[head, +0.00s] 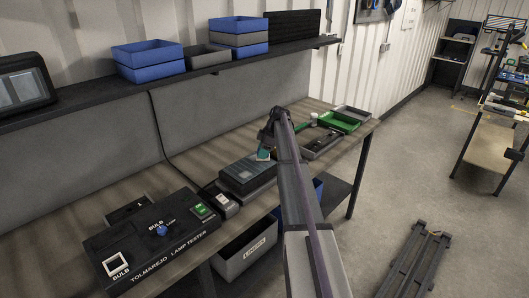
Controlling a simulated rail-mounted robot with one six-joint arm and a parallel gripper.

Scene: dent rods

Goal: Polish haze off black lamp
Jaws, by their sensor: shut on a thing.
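My gripper (265,148) is small in the head view, at the far end of my arm over the middle of the bench. It is shut on a small teal thing (263,155), perhaps a pad or cloth. This thing is just above or against the top of a dark flat box (240,181); I cannot tell whether they touch. My arm hides part of the bench to the right. I cannot make out for sure which thing is the black lamp, and no haze shows at this size.
A black lamp tester (150,240) fills the bench's front left, with a small grey device (224,207) beside it. A green tray (339,122) and a dark tray (321,142) are at the right. Blue bins (150,60) stand on the shelf above. A grey bin (245,252) is below.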

